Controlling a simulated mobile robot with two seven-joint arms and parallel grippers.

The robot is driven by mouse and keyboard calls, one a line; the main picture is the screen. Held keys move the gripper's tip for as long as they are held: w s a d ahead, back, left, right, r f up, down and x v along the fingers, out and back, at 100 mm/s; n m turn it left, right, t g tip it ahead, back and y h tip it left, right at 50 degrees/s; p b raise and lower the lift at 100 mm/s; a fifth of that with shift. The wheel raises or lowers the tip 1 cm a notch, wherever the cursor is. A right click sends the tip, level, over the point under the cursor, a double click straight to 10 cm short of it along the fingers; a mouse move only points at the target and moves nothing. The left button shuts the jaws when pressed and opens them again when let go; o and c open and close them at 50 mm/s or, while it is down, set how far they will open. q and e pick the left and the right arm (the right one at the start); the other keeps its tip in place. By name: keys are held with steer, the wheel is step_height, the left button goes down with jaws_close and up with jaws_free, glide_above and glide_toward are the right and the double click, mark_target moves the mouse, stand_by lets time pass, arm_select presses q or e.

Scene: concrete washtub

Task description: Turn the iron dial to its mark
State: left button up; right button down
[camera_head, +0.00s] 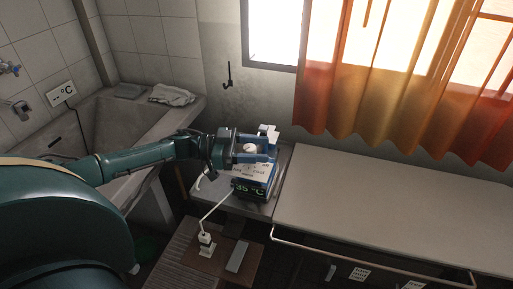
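The dial (250,149) is a small pale knob on top of a blue and white box-shaped device (262,181) on the grey side table. A dark display on the device's front shows green digits that look like 35 °C. My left gripper (252,155) is over the device, with its fingers around the dial. I cannot tell whether the fingers touch the dial. The dial's mark is too small to make out, and the gripper hides part of the device's top. My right gripper is not in view.
A long pale table (400,200) with a metal rail stands right of the device. A concrete washtub (110,125) with a folded cloth (172,95) is at left. A white cable runs from the device to a plug (206,241) on a low brown surface. An orange curtain (395,80) hangs behind.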

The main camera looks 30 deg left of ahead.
arm_select(q)
steer(key=b+v, duration=0.1)
steer(key=v, duration=1.2)
steer(key=shift+s, duration=0.1)
